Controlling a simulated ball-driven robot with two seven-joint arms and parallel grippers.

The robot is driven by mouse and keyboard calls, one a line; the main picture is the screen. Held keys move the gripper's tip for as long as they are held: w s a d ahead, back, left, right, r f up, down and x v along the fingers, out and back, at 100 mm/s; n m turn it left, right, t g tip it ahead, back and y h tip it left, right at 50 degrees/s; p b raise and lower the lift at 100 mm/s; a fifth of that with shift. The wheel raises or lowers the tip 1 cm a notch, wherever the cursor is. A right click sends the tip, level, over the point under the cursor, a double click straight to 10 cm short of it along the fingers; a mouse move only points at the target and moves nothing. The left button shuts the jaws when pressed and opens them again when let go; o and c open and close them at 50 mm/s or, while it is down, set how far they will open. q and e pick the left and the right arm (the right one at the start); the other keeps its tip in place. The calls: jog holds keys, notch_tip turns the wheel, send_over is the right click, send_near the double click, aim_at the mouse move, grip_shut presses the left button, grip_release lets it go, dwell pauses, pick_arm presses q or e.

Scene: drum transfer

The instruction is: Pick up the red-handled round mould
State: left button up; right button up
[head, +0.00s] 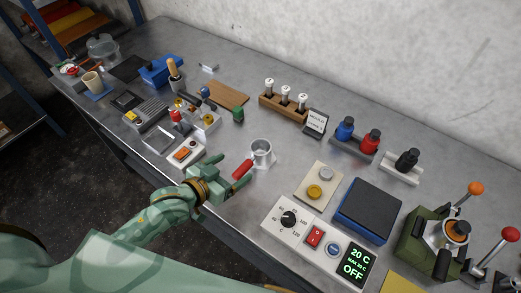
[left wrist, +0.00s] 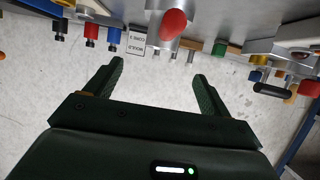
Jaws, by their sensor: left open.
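The round mould (head: 262,148) is a small grey metal cup with a red handle (head: 242,169). It stands on the metal bench with the handle pointing at my left gripper (head: 234,171). The left gripper is open and empty, its fingers spread just short of the handle end. In the left wrist view the red handle end (left wrist: 173,24) shows beyond and above the open fingers (left wrist: 158,70), with the grey cup partly hidden behind it. My right gripper is not in view.
A white box with an orange switch (head: 186,152) lies left of the gripper. A beige plate with a yellow button (head: 314,191) and a control panel (head: 291,221) lie to the right. A wooden rack (head: 284,106) stands behind. Bare bench surrounds the mould.

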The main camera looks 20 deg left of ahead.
aim_at(253, 154)
pick_arm(q)
jog(key=x, duration=0.2)
jog(key=b+x, duration=0.1)
jog(key=x, duration=0.1)
jog(key=shift+s+d+f, duration=0.15)
jog(key=shift+d+f, duration=0.05)
jog(key=shift+d, duration=0.15)
jog(key=x, duration=0.3)
jog(key=shift+w+f+b, duration=0.1)
jog(key=shift+w+b, duration=0.2)
jog(key=shift+b, duration=0.05)
jog(key=shift+w+a+f, duration=0.1)
jog(key=shift+w+f, duration=0.05)
jog(key=shift+w, duration=0.35)
jog(key=b+x, duration=0.1)
jog(key=x, duration=0.3)
jog(key=shift+w+a+b, duration=0.1)
jog(key=shift+a+b, duration=0.05)
jog(key=shift+b, duration=0.2)
jog(key=c, duration=1.5)
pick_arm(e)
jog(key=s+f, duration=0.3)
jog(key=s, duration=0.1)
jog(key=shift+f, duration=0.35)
